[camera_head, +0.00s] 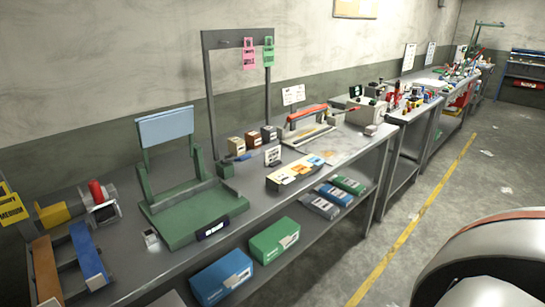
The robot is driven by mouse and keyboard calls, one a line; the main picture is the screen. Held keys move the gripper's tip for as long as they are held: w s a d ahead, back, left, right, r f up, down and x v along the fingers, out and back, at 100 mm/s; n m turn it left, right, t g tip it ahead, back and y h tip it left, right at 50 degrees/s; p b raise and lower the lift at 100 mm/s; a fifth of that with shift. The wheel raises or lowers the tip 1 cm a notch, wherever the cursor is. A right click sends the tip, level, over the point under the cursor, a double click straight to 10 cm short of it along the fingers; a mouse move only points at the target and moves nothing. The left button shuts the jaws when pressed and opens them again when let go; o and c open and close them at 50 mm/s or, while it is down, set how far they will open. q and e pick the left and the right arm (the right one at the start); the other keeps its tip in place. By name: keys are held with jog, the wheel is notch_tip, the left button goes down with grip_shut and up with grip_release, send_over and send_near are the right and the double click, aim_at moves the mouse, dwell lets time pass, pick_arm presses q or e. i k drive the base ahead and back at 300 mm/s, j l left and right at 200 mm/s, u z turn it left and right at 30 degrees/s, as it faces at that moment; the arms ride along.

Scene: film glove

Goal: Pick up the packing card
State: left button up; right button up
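I cannot tell for certain which item is the packing card. A small white card with dark print (272,156) stands on the grey bench near its middle. A larger white printed sign (293,95) stands upright farther back. A pink tag (249,54) and a green tag (268,52) hang from a dark metal frame above the bench. Neither of my grippers is in view.
The grey bench (330,157) runs along the wall. A green stand (185,207) with a light blue panel is on it, left of the small card. A blue box (221,277) and a green box (275,241) are on the lower shelf.

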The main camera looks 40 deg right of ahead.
aim_at(272, 156)
jog(key=l+u, duration=0.25)
jog(key=l, duration=2.65)
